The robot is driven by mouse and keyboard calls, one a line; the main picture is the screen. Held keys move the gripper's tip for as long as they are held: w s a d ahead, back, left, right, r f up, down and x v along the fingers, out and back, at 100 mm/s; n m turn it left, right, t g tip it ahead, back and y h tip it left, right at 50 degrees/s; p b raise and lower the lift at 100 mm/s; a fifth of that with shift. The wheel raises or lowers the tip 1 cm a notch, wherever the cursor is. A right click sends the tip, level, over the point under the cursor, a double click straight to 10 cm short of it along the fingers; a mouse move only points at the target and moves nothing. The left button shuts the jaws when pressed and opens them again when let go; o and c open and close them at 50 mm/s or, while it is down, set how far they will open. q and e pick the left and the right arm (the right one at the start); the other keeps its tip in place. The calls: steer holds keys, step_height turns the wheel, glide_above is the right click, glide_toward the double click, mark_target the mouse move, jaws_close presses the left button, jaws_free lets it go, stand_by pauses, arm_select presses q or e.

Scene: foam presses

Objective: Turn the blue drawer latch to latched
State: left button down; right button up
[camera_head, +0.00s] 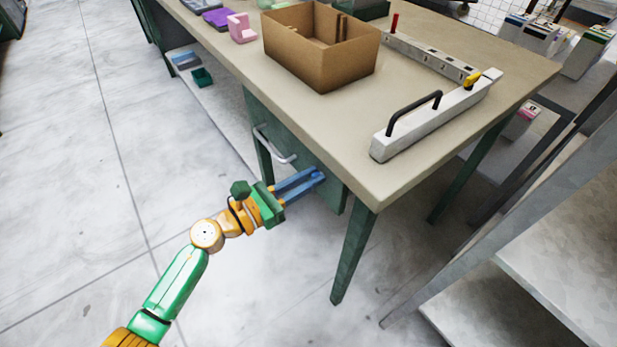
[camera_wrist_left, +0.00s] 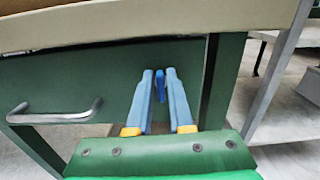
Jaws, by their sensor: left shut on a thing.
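The blue drawer latch (camera_wrist_left: 160,84) is on the right part of the green drawer front (camera_wrist_left: 90,82), under the table top. In the wrist view it shows as a narrow upright piece between my fingers. My left gripper (camera_head: 315,175) reaches the drawer front from the left, with its blue fingers pointing at it. In the wrist view my left gripper (camera_wrist_left: 160,72) is shut on the latch, one finger on each side. In the head view the fingers mostly hide the latch. My right gripper is not in view.
A metal drawer handle (camera_head: 273,146) sticks out left of the latch. The table top (camera_head: 330,130) overhangs the drawer and carries a cardboard box (camera_head: 310,62) and a white bar with a black handle (camera_head: 405,130). A green table leg (camera_head: 352,255) stands to the right. The floor at left is clear.

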arm_select(q)
steer(key=shift+f+n, duration=0.1)
steer(key=shift+n, duration=0.4)
steer(key=n, duration=0.2)
steer(key=n+p, duration=0.1)
steer(key=n, duration=0.2)
steer(key=n+p, duration=0.1)
steer(key=n, duration=0.1)
steer(key=shift+w+a+f+n, duration=0.15)
steer(key=shift+w+a+n, duration=0.1)
steer(key=shift+n, duration=0.05)
steer(key=n, duration=0.2)
steer(key=n+p, duration=0.1)
steer(key=n, duration=0.1)
steer(key=shift+w+f+n, duration=0.1)
steer(key=shift+f+n, duration=0.1)
steer(key=shift+n, duration=0.1)
steer(key=shift+a+f+n+p, duration=0.1)
steer(key=shift+f+n+p, duration=0.1)
steer(key=shift+n, duration=0.9)
steer(key=shift+f+n+p, duration=0.1)
steer(key=shift+n+p, duration=0.1)
steer(key=shift+n, duration=0.9)
steer(key=c, duration=0.9)
jaws_free()
steer(key=shift+w, duration=0.1)
